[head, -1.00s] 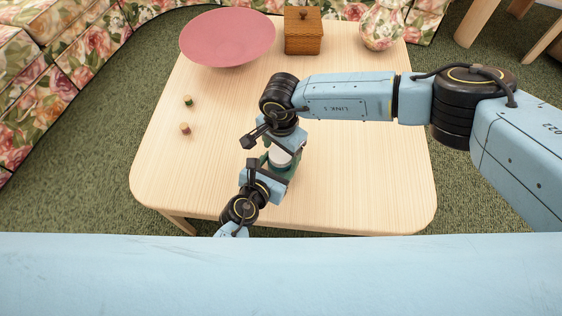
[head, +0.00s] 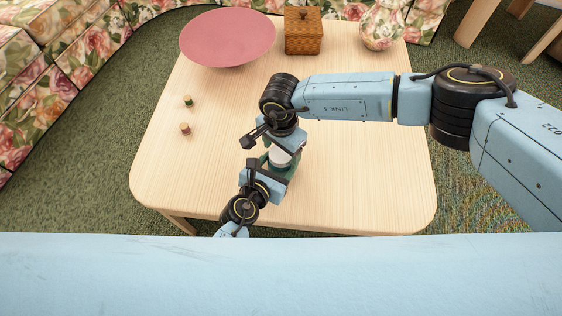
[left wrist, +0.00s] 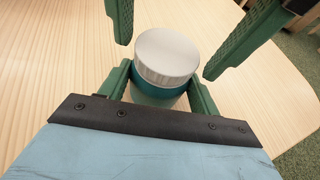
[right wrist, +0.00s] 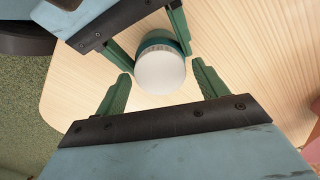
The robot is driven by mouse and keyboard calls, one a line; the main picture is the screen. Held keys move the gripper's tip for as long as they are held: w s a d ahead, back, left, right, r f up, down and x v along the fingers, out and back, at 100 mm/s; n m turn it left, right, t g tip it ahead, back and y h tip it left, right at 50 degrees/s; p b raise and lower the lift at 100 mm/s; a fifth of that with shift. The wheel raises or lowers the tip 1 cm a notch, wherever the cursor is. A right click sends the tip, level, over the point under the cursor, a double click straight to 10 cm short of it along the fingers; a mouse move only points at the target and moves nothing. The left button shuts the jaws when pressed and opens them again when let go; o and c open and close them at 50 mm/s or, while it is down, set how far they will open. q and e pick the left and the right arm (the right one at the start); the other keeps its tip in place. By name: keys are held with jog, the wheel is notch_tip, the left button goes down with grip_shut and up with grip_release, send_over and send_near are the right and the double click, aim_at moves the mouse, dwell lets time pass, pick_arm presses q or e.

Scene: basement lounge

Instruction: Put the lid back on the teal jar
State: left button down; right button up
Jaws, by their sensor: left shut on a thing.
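The teal jar (left wrist: 160,92) stands on the table between my two grippers. It is mostly hidden in the head view. The white ridged lid (left wrist: 167,55) sits at the jar's mouth, covering it; it also shows in the head view (head: 280,157) and the right wrist view (right wrist: 160,72). I cannot tell whether it is fully seated. My left gripper (left wrist: 160,89) is shut on the jar's sides, below the lid. My right gripper (right wrist: 160,88) is open, with its fingers on either side of the lid and visible gaps to it.
Two small cork-like pieces lie left of the grippers, one (head: 188,100) farther back than the other (head: 185,128). The table's (head: 350,190) right front is clear.

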jog(key=shift+o, duration=0.5)
jog(key=shift+r, duration=0.35)
notch_tip(320, 180, up, 11)
jog(key=shift+r, duration=0.15)
pick_arm(q)
jog(key=shift+c, duration=1.3)
grip_release()
